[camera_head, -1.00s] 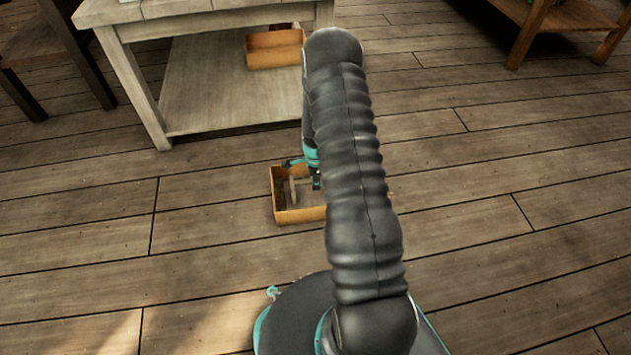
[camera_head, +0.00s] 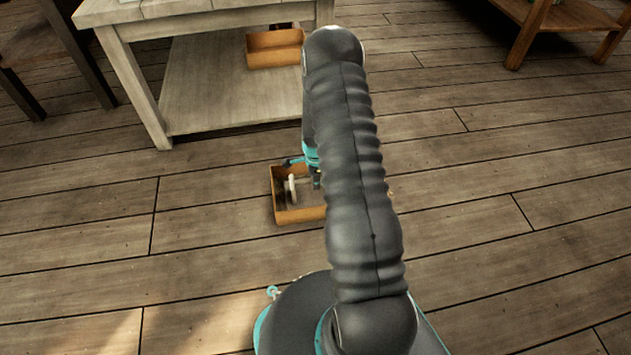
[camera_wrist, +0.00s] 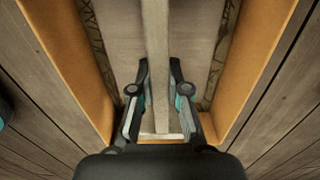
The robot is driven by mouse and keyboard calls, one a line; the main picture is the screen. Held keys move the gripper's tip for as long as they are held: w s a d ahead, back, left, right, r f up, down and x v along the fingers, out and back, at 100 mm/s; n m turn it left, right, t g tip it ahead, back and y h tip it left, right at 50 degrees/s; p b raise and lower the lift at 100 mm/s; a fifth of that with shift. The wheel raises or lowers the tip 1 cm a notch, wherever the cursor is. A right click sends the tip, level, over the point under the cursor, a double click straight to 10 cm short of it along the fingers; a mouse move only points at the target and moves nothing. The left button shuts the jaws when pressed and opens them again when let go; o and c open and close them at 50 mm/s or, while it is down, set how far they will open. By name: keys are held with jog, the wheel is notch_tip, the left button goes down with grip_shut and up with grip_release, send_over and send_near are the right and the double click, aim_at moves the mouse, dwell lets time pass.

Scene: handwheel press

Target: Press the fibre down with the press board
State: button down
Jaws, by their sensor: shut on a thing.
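The press board (camera_wrist: 193,70) is a flat pale panel with a raised wooden bar (camera_wrist: 158,50) along its middle. It lies inside an orange-brown box (camera_wrist: 262,60), and its pale bar also shows in the head view (camera_head: 292,188). My gripper (camera_wrist: 160,65) is shut on the bar, one finger on each side. Dark, streaked fibre (camera_wrist: 97,40) shows in narrow strips between the board and the box's side walls. I cannot tell how firmly the board bears on it. In the head view my arm hides the right part of the box (camera_head: 298,214).
The box stands on a plank floor (camera_head: 180,240). A pale table with a low shelf (camera_head: 215,100) stands behind it, with another orange-brown box (camera_head: 275,57) on the shelf. A brown table (camera_head: 570,15) is at the far right. The floor to the right is clear.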

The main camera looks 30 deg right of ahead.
jog(key=shift+r+p, duration=2.85)
jog(key=shift+r, duration=2.7)
